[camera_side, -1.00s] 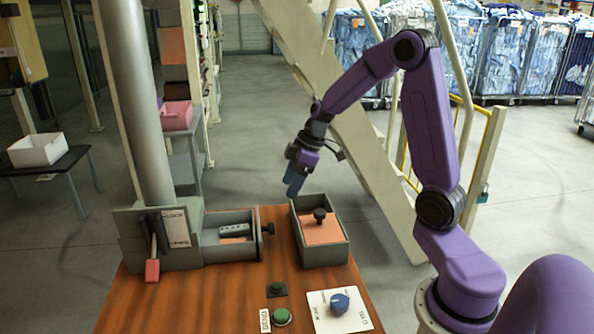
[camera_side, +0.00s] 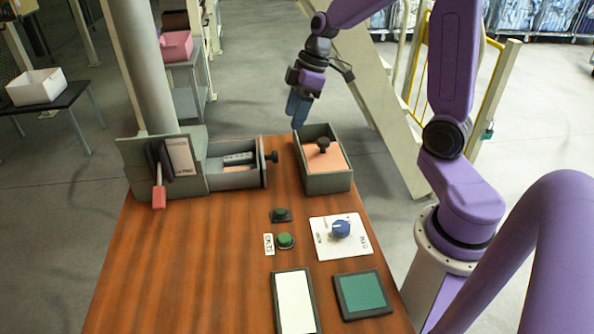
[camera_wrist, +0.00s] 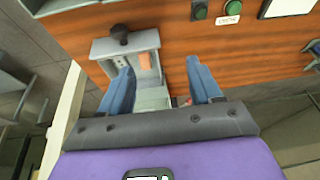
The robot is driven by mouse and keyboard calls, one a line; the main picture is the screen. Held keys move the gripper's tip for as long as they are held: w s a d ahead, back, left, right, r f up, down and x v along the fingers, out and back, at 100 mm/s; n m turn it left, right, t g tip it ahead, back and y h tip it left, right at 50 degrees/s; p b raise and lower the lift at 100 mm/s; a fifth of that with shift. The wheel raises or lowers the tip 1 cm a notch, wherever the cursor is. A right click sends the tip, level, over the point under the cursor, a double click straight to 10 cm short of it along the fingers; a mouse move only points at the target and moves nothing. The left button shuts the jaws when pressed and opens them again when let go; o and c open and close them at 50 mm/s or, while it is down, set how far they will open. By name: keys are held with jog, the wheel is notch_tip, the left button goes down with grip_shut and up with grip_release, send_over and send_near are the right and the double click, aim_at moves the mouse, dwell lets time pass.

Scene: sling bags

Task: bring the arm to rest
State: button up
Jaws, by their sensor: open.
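My gripper (camera_side: 298,112) hangs in the air at the far edge of the wooden table, its blue fingers pointing down. In the side view the fingertips show just behind the back left corner of a grey open box (camera_side: 328,184). In the wrist view my gripper (camera_wrist: 160,70) has its two fingers well apart with nothing held between them. The purple arm is bent, with its forearm reaching left over the box; its elbow is cut off by the top of the side view.
The box holds an orange panel with a black knob (camera_side: 323,144). Left of it is a pulled-out grey drawer (camera_side: 232,180) on a unit with a red-handled lever (camera_side: 158,195). Green buttons, a blue dial (camera_side: 340,229), a white pad and a green pad (camera_side: 362,294) lie nearer. The table's left front is clear.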

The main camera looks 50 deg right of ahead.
jog(key=s+a+n+g+h, duration=0.1)
jog(key=s+a+n+g, duration=0.1)
jog(key=s+a, duration=0.95)
jog(key=s+d+n+h, duration=0.1)
jog(key=s, duration=1.2)
jog(key=shift+s+d+f+h, duration=0.15)
jog(key=shift+s+f+h, duration=0.1)
jog(key=shift+s+h, duration=0.15)
dwell(4.2)
